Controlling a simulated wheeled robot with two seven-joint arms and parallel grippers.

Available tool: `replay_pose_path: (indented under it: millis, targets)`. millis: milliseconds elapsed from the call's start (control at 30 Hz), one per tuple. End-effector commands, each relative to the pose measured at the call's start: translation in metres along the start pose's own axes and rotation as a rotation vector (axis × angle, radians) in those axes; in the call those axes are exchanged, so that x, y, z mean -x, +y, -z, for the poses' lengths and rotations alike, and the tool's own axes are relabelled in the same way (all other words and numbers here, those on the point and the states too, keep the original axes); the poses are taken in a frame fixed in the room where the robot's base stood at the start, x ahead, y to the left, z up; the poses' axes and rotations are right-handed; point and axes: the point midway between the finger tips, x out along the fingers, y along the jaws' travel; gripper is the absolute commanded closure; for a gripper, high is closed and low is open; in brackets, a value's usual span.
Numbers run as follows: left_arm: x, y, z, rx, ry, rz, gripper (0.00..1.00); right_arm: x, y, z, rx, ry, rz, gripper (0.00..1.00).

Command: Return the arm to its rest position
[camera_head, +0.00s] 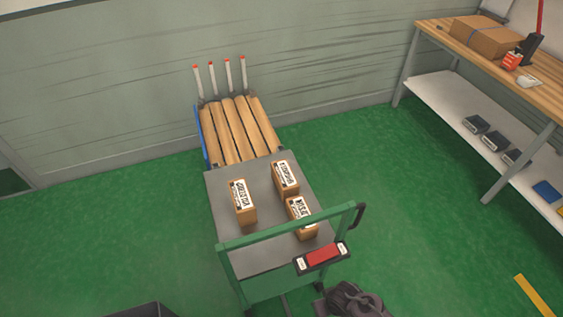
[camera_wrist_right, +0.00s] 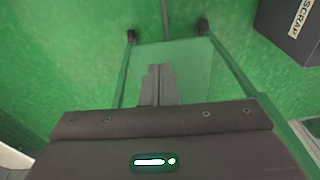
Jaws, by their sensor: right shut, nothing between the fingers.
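My right gripper (camera_wrist_right: 156,72) shows in the right wrist view with its two grey fingers together and nothing between them. It hangs over the lower green frame of the cart. In the head view a dark part of my right arm shows at the bottom edge, just right of the cart handle; its fingers cannot be made out there. My left arm and gripper are not in view.
A cart (camera_head: 226,262) with a green handle bears three labelled brown boxes. Behind it stands a wooden slatted rack (camera_head: 240,130) with white posts. A workbench (camera_head: 545,70) stands right. A dark bin labelled SCRAP (camera_wrist_right: 290,28) is nearby. Green floor between is clear.

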Motion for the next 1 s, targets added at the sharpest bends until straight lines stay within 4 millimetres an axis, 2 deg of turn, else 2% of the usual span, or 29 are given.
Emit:
replay_pose_path:
  millis: [33,167,267,367,400,500,600,700,800,933,1000]
  targets:
    - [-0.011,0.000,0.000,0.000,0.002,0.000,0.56,-0.021,0.003,-0.012,-0.010,-0.007,0.005,1.00]
    - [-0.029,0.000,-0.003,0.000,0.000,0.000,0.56,-0.061,0.013,-0.040,-0.034,-0.009,0.010,1.00]
    - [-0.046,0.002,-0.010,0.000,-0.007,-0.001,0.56,-0.098,0.022,-0.071,-0.054,-0.012,0.011,1.00]
    - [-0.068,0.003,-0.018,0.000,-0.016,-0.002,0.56,-0.144,0.031,-0.119,-0.076,-0.020,0.002,1.00]
    - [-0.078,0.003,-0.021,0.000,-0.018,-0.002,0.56,-0.162,0.033,-0.141,-0.083,-0.022,-0.004,1.00]
    - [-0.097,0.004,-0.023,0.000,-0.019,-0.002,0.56,-0.196,0.036,-0.195,-0.091,-0.033,-0.025,1.00]
    - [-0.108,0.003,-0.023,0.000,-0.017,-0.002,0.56,-0.216,0.036,-0.237,-0.091,-0.045,-0.044,1.00]
    - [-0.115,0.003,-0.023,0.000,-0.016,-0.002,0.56,-0.225,0.034,-0.265,-0.086,-0.054,-0.059,1.00]
    - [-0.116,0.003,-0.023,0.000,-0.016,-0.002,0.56,-0.227,0.033,-0.277,-0.083,-0.057,-0.065,1.00]
    - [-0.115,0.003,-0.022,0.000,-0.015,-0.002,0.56,-0.226,0.033,-0.279,-0.081,-0.057,-0.067,1.00]
    - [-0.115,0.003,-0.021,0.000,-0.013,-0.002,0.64,-0.226,0.033,-0.279,-0.081,-0.057,-0.067,1.00]
